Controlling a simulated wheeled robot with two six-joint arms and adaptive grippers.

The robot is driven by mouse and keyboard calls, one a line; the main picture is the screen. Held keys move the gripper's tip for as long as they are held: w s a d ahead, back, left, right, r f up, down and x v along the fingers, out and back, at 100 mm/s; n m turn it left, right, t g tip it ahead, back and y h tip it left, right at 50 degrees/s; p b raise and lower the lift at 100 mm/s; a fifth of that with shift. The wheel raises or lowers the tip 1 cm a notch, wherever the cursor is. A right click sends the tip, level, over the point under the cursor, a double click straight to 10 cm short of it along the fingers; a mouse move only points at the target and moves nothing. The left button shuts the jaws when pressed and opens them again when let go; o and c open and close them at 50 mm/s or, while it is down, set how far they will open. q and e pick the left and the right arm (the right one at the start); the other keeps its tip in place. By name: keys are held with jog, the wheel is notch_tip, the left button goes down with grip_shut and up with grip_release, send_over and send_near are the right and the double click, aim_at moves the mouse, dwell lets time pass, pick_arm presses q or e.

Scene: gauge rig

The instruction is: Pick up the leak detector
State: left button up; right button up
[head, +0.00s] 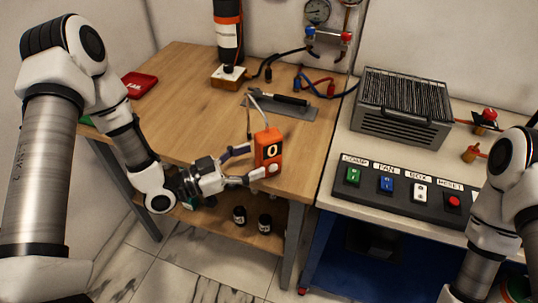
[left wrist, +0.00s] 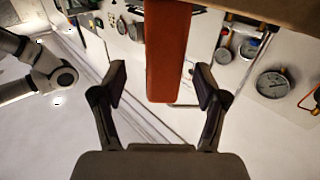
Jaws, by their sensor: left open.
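The leak detector is an orange handheld box (head: 268,150) with a dark display showing a pale mark and a thin bent probe rising behind it. It stands near the front right of the wooden bench. My left gripper (head: 254,162) is open, with its fingers reaching to the detector from the left. In the left wrist view the detector is an orange-red slab (left wrist: 168,50) between the two spread fingers of the gripper (left wrist: 160,82), with gaps on both sides. Contact cannot be made out. My right arm shows at the right edge; its gripper is out of view.
A dark tool lies on a grey mat (head: 297,112) behind the detector. A red tray (head: 139,84) and an orange-black cylinder (head: 228,32) stand farther back. A switch panel (head: 400,196) and a finned grey unit (head: 402,107) occupy the right bench. Dark bottles (head: 239,215) sit on the lower shelf.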

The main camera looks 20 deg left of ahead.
aim_at(269, 153)
pick_arm(q)
jog(key=x, duration=0.5)
jog(key=shift+w+a+f+p, duration=0.15)
jog(key=shift+w+f+p, duration=0.15)
jog(key=shift+w, duration=0.15)
jog(key=shift+s+r, duration=0.1)
jog(key=shift+r, duration=0.1)
jog(key=shift+s+a, duration=0.1)
jog(key=shift+s, duration=0.05)
jog(key=shift+c, duration=0.4)
jog(key=c, duration=1.1)
grip_shut()
jog(key=shift+r, duration=0.1)
